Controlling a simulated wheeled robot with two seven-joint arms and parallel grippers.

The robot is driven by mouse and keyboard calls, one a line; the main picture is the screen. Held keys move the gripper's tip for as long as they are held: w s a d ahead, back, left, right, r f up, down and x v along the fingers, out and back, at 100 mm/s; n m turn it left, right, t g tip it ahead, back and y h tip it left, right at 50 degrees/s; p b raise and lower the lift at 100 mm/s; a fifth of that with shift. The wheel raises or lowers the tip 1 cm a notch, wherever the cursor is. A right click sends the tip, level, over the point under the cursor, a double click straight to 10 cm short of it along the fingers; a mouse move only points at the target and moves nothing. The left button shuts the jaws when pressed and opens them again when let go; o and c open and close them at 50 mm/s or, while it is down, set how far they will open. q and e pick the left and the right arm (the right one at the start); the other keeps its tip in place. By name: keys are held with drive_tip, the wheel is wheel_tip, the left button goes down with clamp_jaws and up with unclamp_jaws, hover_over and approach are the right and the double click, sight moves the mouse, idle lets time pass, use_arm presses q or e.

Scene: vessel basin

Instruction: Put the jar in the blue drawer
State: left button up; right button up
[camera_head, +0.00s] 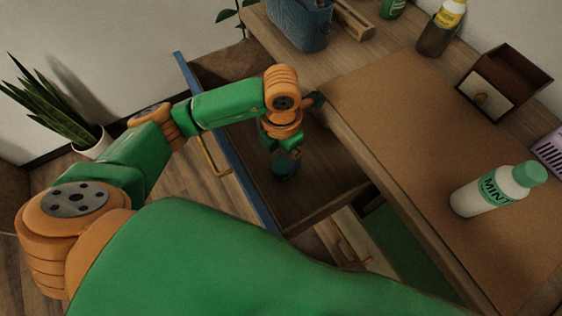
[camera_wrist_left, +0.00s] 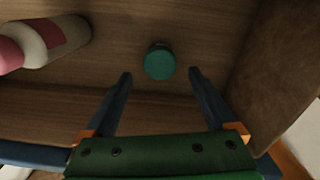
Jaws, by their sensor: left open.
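The blue drawer (camera_head: 252,188) is pulled open at the left of the desk, its blue front edge towards the left and its inside brown wood. The jar (camera_head: 285,168), dark teal, is inside the drawer below my left gripper (camera_head: 289,153). In the left wrist view the jar's round teal top (camera_wrist_left: 159,62) shows from above, against the drawer's wooden floor. My left gripper's fingers (camera_wrist_left: 160,76) are spread apart with the jar just beyond their tips, clear of both. The jar's lower part is mostly hidden. My right gripper is not in view.
A pink and white bottle (camera_wrist_left: 45,42) lies in the drawer. A green-lined lower drawer (camera_head: 392,240) is partly open.

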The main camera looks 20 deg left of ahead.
sight(281, 166)
use_arm(q)
wheel_tip(281, 166, up, 6)
drive_tip(key=shift+r, duration=0.1)
idle(0.4)
